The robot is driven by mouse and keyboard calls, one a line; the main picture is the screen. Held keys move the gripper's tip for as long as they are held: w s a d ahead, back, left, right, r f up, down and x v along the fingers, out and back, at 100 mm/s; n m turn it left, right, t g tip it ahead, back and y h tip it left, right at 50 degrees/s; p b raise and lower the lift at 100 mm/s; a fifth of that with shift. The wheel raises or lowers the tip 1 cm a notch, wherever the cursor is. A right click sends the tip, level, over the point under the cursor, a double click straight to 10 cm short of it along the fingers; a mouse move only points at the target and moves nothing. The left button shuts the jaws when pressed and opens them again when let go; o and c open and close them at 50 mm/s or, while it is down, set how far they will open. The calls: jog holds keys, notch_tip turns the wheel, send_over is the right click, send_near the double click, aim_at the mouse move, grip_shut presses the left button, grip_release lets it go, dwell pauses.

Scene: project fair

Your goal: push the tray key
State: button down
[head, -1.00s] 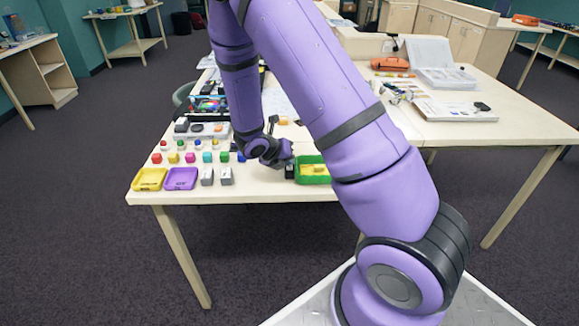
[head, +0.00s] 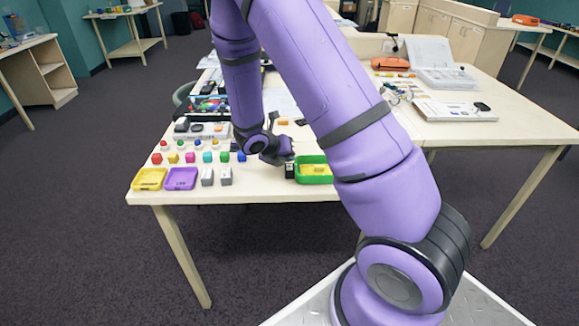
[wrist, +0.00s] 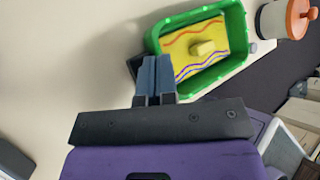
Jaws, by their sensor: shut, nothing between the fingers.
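A green tray (head: 314,181) stands near the table's front edge, partly behind my arm in the head view. In the wrist view the tray (wrist: 237,22) holds a yellow sheet with wavy lines and a small raised yellow block (wrist: 202,49). A small dark box (head: 289,169) stands at the tray's left side; in the wrist view it is mostly hidden behind my fingers. My gripper (wrist: 156,60) is shut and empty, its fingertips beside the tray's left wall, over or near the dark box. I cannot tell whether they touch it, nor which part is the key.
Left on the table are a yellow tray (head: 149,187), a purple tray (head: 181,187), small grey boxes (head: 226,177) and rows of coloured blocks. A white pot with an orange lid (wrist: 298,17) is beyond the green tray in the wrist view. Bare tabletop lies left of my fingers.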

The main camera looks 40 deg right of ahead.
aim_at(288, 166)
notch_tip(288, 166, up, 6)
jog(key=shift+f, duration=0.1)
dwell(0.5)
